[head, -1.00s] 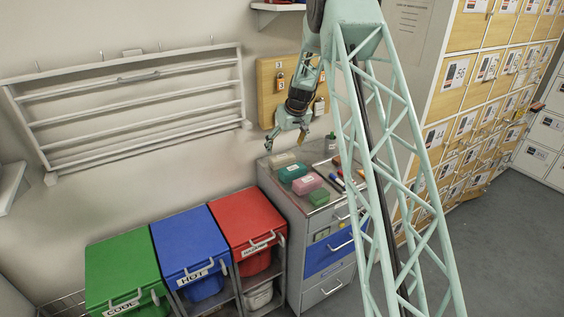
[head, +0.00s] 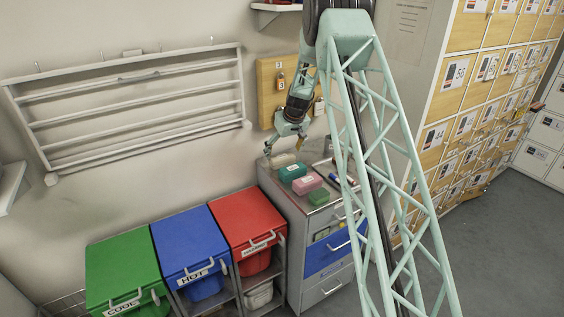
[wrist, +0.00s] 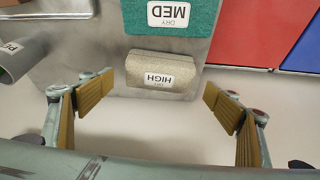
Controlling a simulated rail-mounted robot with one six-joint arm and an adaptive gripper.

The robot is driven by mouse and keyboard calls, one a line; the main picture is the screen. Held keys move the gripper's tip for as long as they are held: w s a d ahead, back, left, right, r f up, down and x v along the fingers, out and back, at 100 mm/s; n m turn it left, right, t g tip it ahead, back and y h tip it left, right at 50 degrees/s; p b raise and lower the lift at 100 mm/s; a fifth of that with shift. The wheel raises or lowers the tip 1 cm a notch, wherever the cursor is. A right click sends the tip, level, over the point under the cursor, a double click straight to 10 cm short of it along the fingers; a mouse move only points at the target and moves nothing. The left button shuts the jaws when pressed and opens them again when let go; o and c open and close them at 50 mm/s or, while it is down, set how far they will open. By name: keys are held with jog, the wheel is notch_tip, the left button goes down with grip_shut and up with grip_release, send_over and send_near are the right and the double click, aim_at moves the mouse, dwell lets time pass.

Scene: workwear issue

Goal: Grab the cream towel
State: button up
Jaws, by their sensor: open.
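The cream towel (wrist: 160,74) is a folded block with a white label reading DRY HIGH. It lies on the metal cabinet top near the wall edge, and in the head view (head: 283,160) it sits behind the teal towel. My gripper (wrist: 165,115) is open and empty, its two tan-padded fingers spread to either side of the towel's width, short of it in the wrist view. In the head view my gripper (head: 283,150) hangs just above the cream towel. I see no contact between fingers and towel.
A teal towel (wrist: 170,17) labelled DRY MED lies right beside the cream one. Pink (head: 308,181) and green (head: 319,196) blocks lie nearer the cabinet front. Red (head: 246,217), blue and green lidded bins stand left of the cabinet.

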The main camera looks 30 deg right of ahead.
aim_at(282, 156)
jog(key=shift+p+x, duration=0.3)
jog(key=shift+x, duration=2.2)
jog(key=shift+c, duration=0.7)
jog(key=c, duration=0.8)
